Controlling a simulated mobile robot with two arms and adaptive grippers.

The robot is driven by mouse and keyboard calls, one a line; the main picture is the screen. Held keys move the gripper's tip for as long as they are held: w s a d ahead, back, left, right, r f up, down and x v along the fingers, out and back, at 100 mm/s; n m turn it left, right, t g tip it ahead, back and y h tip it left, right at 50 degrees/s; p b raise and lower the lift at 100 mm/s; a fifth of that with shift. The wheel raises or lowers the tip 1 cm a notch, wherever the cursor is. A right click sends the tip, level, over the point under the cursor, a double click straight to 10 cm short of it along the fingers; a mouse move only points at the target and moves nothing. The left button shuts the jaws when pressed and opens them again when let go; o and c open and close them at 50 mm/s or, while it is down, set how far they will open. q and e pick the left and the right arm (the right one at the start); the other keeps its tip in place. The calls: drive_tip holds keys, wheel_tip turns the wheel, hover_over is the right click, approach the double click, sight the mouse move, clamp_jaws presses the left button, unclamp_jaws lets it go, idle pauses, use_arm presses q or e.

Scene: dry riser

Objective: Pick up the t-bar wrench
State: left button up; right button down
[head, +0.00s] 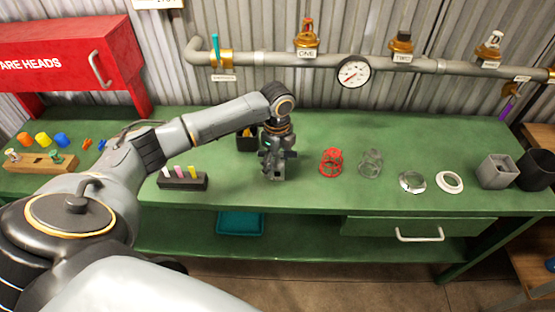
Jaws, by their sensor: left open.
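My left gripper (277,170) is open and points down over the middle of the green workbench (330,196). Its fingers are small and dark in the head view, and I cannot tell whether they touch anything. I cannot make out the t-bar wrench clearly; the gripper and wrist hide part of the bench around them. A small black box (246,141) stands just behind and left of the gripper, with something yellowish in it. My right gripper is not in view.
A red wire cage (331,162) and a grey one (371,163) stand right of the gripper. Two rings (412,182) lie farther right. A dark block with coloured markers (183,180) is at left. A pipe with a gauge (353,72) runs behind.

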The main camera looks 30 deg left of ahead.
use_arm(q)
wheel_tip(320, 180, down, 2)
drive_tip(key=shift+w+f, duration=0.1)
drive_tip(key=shift+f, duration=0.25)
drive_tip(key=shift+c, duration=1.1)
drive_tip(key=c, duration=1.1)
clamp_jaws()
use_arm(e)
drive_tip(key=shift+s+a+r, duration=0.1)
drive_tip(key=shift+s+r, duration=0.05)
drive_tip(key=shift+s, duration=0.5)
use_arm(q)
drive_tip(key=shift+r, duration=0.1)
